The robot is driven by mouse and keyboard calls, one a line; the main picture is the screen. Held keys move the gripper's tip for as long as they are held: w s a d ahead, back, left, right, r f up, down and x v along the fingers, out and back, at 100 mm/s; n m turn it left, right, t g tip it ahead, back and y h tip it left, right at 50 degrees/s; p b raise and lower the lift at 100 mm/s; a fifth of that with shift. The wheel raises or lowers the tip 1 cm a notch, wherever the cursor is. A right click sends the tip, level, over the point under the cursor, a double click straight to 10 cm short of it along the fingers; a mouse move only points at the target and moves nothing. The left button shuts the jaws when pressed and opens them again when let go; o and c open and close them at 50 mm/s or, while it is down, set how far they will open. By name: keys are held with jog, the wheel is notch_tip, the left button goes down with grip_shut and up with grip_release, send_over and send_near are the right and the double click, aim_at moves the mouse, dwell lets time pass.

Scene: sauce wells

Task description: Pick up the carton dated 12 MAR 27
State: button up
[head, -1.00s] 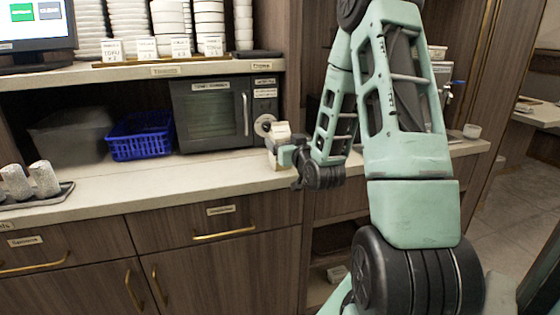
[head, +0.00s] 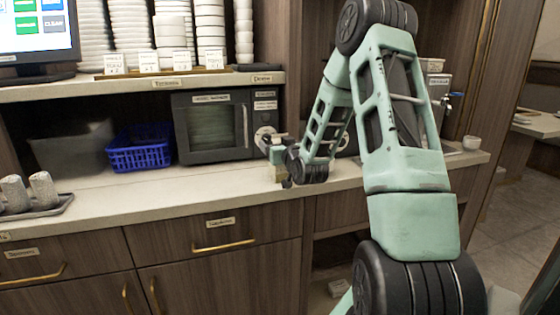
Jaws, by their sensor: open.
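My gripper (head: 272,148) is open at the height of the carton's upper part. I cannot tell whether the carton is between the fingers or behind them.
The oven (head: 213,127), a blue basket (head: 139,149) and a grey bin (head: 72,148) stand behind on the counter (head: 170,192). A tray of cups (head: 33,193) is at the left. A shelf with stacked dishes runs above. The front counter strip is clear.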

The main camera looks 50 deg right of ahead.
jog(key=c, duration=1.3)
jog(key=shift+c, duration=0.7)
